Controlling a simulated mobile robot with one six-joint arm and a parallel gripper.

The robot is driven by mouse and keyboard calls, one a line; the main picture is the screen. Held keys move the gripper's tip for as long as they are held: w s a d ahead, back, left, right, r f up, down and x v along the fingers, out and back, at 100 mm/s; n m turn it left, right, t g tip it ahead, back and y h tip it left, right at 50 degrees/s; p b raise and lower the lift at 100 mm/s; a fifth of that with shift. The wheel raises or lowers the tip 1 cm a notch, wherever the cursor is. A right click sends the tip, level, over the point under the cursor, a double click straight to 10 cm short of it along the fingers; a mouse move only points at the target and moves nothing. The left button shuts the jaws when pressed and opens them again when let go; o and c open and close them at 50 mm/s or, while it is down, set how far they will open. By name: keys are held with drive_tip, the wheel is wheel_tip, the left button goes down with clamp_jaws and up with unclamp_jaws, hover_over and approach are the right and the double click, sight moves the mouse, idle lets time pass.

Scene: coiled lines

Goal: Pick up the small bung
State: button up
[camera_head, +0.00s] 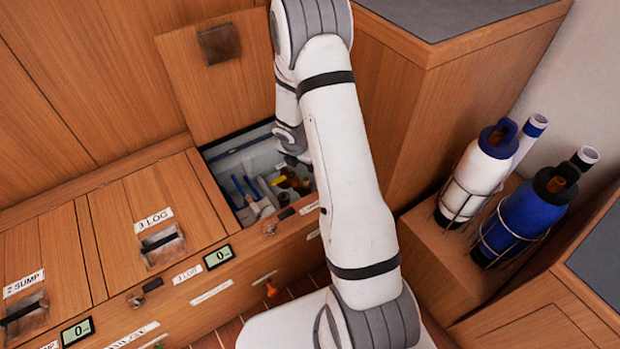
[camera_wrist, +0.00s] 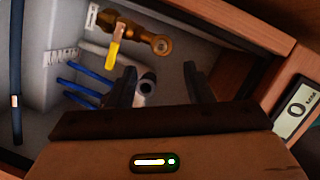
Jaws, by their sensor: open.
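My gripper (camera_wrist: 160,78) is open in the wrist view, its two dark fingers pointing into an open locker (camera_head: 208,153). Between the fingers, nearer the left one, is a pale tubular fitting (camera_wrist: 147,88) with a dark round end; I cannot tell whether either finger touches it. In the head view my arm hides the gripper's tips. No bung can be made out for certain. A small orange piece (camera_head: 271,289) hangs at the bench front in the head view, too small to identify.
Inside the locker are a brass valve (camera_wrist: 150,42) with a yellow handle (camera_wrist: 114,50) and several blue lines (camera_wrist: 92,84). The raised lid (camera_head: 225,85) stands behind. A closed hatch (camera_head: 155,215) lies left; white (camera_head: 478,172) and blue (camera_head: 530,215) bottles stand right.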

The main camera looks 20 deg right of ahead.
drive_tip(key=n+b, duration=0.2)
hover_over(305, 179)
drive_tip(key=s+a, duration=0.1)
wheel_tip(305, 179, down, 4)
drive_tip(key=shift+s+a+f, duration=0.1)
drive_tip(key=shift+a+f, duration=0.05)
drive_tip(key=shift+f, duration=0.1)
drive_tip(key=b+x, duration=0.3)
drive_tip(key=x, duration=0.2)
drive_tip(key=shift+f, duration=0.35)
drive_tip(key=shift+r, duration=0.15)
drive_tip(key=shift+c, duration=0.5)
clamp_jaws()
